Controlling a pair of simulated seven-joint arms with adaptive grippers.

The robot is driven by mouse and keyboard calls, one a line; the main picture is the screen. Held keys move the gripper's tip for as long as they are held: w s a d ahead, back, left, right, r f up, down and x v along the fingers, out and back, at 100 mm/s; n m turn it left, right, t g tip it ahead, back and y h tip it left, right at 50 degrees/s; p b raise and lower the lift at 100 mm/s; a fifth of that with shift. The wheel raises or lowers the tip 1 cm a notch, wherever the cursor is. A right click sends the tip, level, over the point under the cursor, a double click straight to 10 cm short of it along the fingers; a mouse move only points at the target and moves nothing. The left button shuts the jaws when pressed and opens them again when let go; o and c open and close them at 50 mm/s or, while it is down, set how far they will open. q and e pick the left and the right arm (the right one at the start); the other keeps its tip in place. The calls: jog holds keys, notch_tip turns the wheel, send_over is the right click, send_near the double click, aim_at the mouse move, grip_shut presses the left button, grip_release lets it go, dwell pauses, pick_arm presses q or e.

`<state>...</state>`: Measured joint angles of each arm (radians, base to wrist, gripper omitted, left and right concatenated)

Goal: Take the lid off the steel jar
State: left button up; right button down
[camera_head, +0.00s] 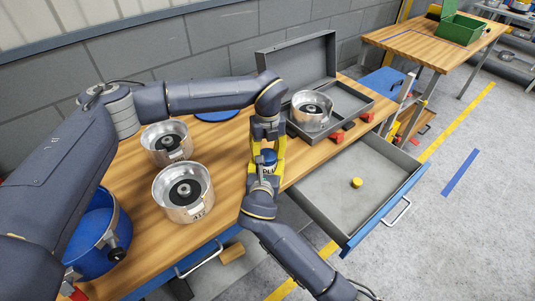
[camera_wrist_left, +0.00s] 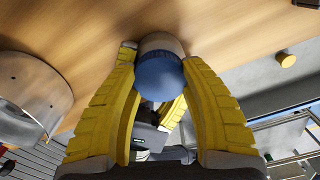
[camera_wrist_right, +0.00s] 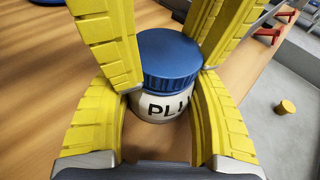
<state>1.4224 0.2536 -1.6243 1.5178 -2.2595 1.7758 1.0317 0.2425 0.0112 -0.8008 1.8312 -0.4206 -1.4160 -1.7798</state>
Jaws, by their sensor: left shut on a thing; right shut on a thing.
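The jar (camera_head: 266,171) is pale, with a label reading "PLU", and has a ribbed blue lid (camera_head: 269,156). In the right wrist view the lid (camera_wrist_right: 168,55) sits on the jar body (camera_wrist_right: 160,107). My left gripper (camera_head: 266,143) comes from above, its yellow fingers shut on either side of the lid; the lid is also between them in the left wrist view (camera_wrist_left: 160,78). My right gripper (camera_wrist_right: 160,125) is shut around the jar body from the front. The fingers hide parts of the jar's sides, and I cannot tell whether its base touches the table.
Steel pots with black discs stand on the wooden table to the left (camera_head: 184,205) and in the open grey case (camera_head: 347,101). A blue pot (camera_head: 92,232) is at the near left. An open drawer (camera_head: 335,205) holds a yellow cap (camera_head: 357,182). Red pieces (camera_head: 338,136) lie by the case.

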aim_at(268, 154)
pick_arm(q)
jog(key=n, duration=1.3)
jog(key=shift+r, duration=0.5)
jog(key=shift+r, duration=0.65)
dwell(0.3)
jog(key=shift+r, duration=2)
pick_arm(e)
jog(key=shift+c, duration=1.5)
grip_release()
jog(key=shift+s, duration=0.15)
